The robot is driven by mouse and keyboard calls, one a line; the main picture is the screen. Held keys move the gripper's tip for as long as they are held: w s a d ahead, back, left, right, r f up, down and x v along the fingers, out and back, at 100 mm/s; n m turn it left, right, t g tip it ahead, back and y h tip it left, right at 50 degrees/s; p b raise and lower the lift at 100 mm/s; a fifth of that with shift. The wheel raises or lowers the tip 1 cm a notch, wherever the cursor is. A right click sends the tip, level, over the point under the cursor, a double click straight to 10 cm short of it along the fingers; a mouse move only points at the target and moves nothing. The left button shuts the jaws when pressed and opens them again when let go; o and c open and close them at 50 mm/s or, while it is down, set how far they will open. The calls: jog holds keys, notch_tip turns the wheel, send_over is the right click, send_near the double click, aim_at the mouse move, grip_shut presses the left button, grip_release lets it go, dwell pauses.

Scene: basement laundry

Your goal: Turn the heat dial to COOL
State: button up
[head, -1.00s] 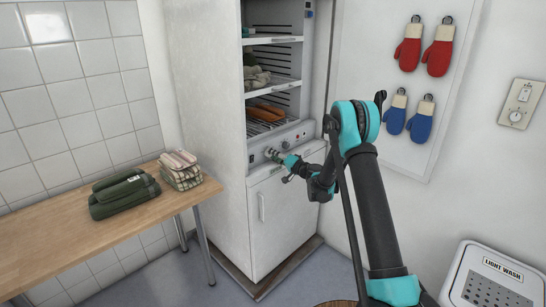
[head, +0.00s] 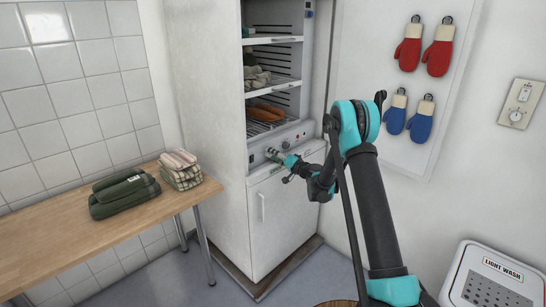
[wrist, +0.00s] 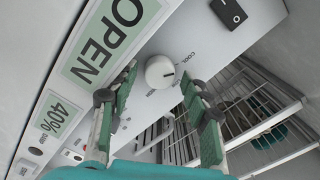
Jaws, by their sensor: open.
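The heat dial (wrist: 160,72) is a round white knob on the cabinet's pale panel in the wrist view. A small mark on it points toward the right of the picture. My gripper (wrist: 162,78) is open, with one green-padded finger on each side of the dial. I cannot tell whether either finger touches it. In the head view my gripper (head: 272,156) is at the panel and hides the dial.
A black rocker switch (wrist: 229,13) sits near the dial. OPEN (wrist: 110,40) and 40% (wrist: 60,118) signs lie at the left. The cabinet's wire shelves (head: 265,128) stand open above the panel. A wooden table (head: 110,225) with folded cloths is at the left.

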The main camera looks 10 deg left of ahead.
jog(key=v, duration=0.8)
dwell(0.4)
jog(key=s+d+r+n+g+h, duration=0.2)
jog(key=s+d+r, duration=0.15)
jog(key=s, duration=0.45)
jog(key=s+d+f+g+h, duration=0.1)
jog(key=s+d+f+h, duration=0.1)
jog(key=s+d+h, duration=0.2)
jog(key=s+d+f+g+h, duration=0.1)
jog(key=s+d+h, duration=0.3)
jog(key=s+d, duration=0.7)
jog(key=s+d+f+g+h, duration=0.2)
jog(key=s+d, duration=0.6)
jog(key=s, duration=1.5)
jog(key=shift+s+f+m+g+h, duration=0.3)
jog(key=shift+f+g+h, duration=0.1)
jog(key=shift+h, duration=0.7)
jog(key=shift+w, duration=0.1)
